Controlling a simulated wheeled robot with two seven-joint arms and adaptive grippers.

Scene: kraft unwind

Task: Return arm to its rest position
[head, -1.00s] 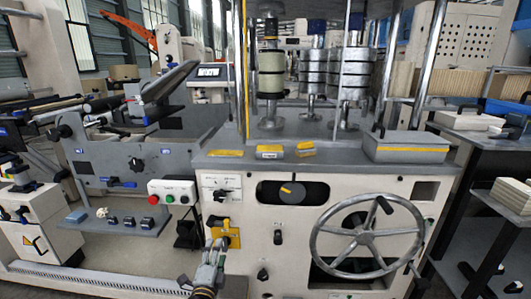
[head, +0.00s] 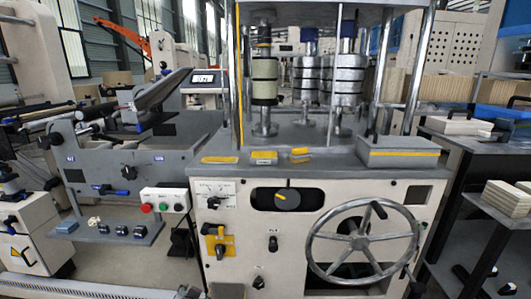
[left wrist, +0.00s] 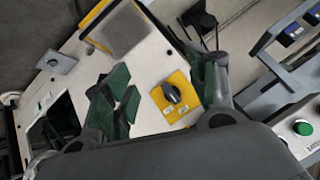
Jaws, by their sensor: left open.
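My left gripper (left wrist: 162,95) is open and empty in the left wrist view, with its green-padded fingers spread apart. Between and beyond them is a black rotary knob (left wrist: 172,94) on a yellow plate, apart from the fingers as far as I can see. The same yellow plate (head: 211,242) shows in the head view on the cream machine front, unobstructed. Neither gripper shows in the head view.
A grey shelf (head: 115,232) juts out at left. A side table with stacked blocks (head: 508,198) stands at right.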

